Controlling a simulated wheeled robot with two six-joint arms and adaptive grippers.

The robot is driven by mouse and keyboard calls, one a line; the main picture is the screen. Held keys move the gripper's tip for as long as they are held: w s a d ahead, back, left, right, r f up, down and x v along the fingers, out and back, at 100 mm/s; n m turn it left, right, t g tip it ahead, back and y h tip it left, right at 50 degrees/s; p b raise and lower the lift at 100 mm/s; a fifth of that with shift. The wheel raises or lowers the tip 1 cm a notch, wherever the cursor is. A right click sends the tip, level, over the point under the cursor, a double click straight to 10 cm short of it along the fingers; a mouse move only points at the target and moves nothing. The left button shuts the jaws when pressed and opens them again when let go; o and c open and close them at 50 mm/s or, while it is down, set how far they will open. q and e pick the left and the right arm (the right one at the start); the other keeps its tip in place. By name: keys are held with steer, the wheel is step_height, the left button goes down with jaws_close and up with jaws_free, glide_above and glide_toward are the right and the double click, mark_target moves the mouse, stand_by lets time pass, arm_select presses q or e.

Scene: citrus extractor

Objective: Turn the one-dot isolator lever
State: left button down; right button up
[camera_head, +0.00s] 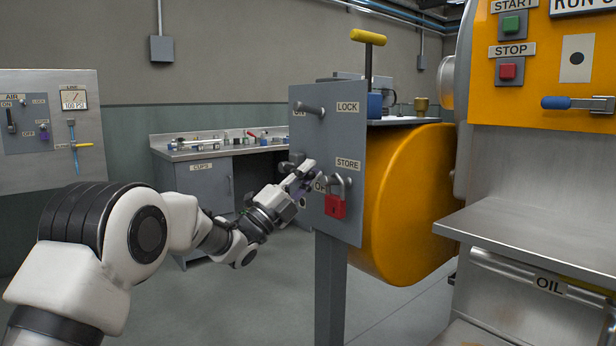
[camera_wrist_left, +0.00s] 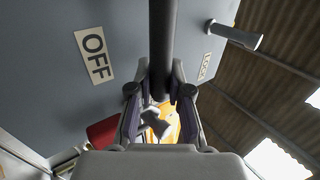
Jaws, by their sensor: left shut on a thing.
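The grey isolator panel (camera_head: 348,135) stands in the middle of the head view, with ON, OFF, LOCK and STORE labels. My left gripper (camera_head: 303,177) is at the panel's lower left, beside the OFF label, which the arm partly covers. In the left wrist view my left gripper (camera_wrist_left: 160,97) is shut on a dark lever bar (camera_wrist_left: 162,40), which runs up between the fingers. The OFF label (camera_wrist_left: 95,55) lies left of the bar. A plate with one dot (camera_head: 577,57) is on the orange machine at right. My right gripper is not in view.
A red padlock (camera_head: 335,206) hangs below STORE, close to my gripper. A grey peg (camera_head: 310,108) sticks out beside LOCK. A yellow T-handle (camera_head: 369,38) rises behind the panel. A blue-handled lever (camera_head: 570,103) is at right. The floor left of the panel is clear.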

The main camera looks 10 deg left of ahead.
arm_select(q)
steer(key=shift+f, duration=0.15)
steer(key=c, duration=1.1)
jaws_free()
steer(key=shift+a, duration=0.1)
steer(key=v, duration=1.2)
